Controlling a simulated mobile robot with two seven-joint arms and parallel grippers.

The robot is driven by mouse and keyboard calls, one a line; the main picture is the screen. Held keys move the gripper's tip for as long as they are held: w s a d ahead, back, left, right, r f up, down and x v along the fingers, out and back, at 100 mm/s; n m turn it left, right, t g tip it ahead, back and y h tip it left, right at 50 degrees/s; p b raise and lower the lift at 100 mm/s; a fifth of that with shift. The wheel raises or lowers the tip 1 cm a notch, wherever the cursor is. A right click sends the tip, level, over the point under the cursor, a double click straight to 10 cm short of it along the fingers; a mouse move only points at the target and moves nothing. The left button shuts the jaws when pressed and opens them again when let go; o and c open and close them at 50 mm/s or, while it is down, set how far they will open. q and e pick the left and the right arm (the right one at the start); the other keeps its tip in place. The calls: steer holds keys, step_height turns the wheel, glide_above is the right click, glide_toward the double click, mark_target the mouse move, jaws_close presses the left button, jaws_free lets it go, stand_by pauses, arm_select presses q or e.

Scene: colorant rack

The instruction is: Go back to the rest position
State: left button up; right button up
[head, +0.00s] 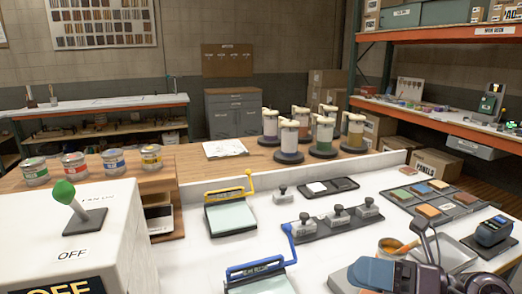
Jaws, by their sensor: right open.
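My right gripper (408,264) is low at the lower right, over the near part of the white worktop (262,203). It is open, and I see nothing held in it. Its dark arm links run off the bottom edge. It is beside a small pot of orange-brown colorant (392,246) and partly covers a grey tray (452,252) behind it; I cannot tell whether it touches either. My left gripper is not in view.
Left of my right gripper are a blue-handled frame (258,270), a yellow-handled frame (230,212) and a stamp rack (332,222). A dark blue device (492,232) stands at right. A white box with a green lever (64,192) fills the lower left.

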steer(key=d+f+m+t+h, duration=0.6)
steer(key=m+h, duration=0.4)
steer(key=m, duration=0.6)
steer(key=d+f+m+t+h, duration=0.45)
steer(key=d+m+h, duration=0.45)
steer(key=m, duration=0.7)
steer(key=s+a+f+m+g+y, duration=0.15)
steer(key=s+f+m+g, duration=0.25)
steer(key=s+f+g, duration=0.55)
steer(key=s+a+f+m+g+h, duration=0.15)
steer(key=s+f+m+g, duration=0.25)
steer(key=s+f, duration=0.55)
steer(key=w+f+n+t+y, duration=0.1)
steer(key=w+f+t, duration=0.4)
steer(key=f+t, duration=0.2)
steer(key=shift+w+a+f+t+y, duration=0.15)
steer(key=shift+w+a+t+y, duration=0.15)
steer(key=shift+t, duration=0.1)
